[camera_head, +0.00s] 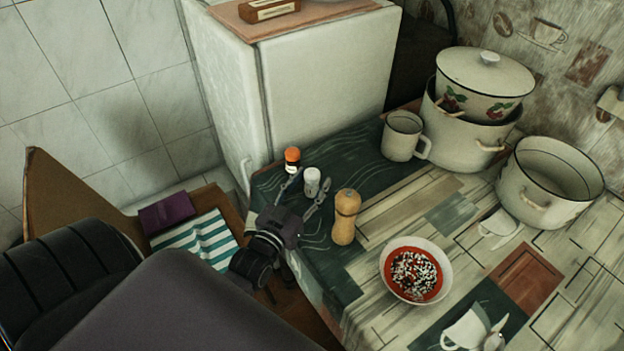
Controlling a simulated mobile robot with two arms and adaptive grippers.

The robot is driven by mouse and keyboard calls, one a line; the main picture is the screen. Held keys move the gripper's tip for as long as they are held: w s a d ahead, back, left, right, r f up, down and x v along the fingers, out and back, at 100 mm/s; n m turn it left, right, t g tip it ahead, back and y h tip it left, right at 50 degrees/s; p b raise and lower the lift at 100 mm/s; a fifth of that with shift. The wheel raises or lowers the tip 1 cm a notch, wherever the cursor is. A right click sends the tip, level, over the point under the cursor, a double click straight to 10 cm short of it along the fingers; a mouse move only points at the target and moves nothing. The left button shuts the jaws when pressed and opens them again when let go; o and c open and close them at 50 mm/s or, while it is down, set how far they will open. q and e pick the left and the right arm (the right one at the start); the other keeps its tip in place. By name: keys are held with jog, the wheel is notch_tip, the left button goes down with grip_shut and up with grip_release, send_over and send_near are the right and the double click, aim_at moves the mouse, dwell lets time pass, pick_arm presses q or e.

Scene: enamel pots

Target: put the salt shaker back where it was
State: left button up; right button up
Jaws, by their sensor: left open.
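The salt shaker is most likely the small white shaker (312,181) with a pale top, standing upright near the left end of the patterned tabletop. My left gripper (304,190) reaches in from the lower left. It is open, with one finger to the left of the white shaker and the other to its right. I cannot tell whether either finger touches it. The shaker's lower part is partly hidden by the right finger. My right gripper does not show.
A wooden mill (346,216) is close on the right. A bowl (417,269), mug (402,136) and enamel pots (548,181) stand further right. The fridge (322,80) rises behind.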

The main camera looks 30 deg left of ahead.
pick_arm(q)
jog(key=s+p, duration=0.1)
jog(key=s, duration=0.2)
jog(key=s+p, duration=0.1)
jog(key=s, duration=0.2)
jog(key=s+d+p, duration=0.1)
jog(key=s, duration=0.3)
jog(key=shift+r, duration=0.1)
jog(key=shift+s+d, duration=0.15)
jog(key=shift+s, duration=0.4)
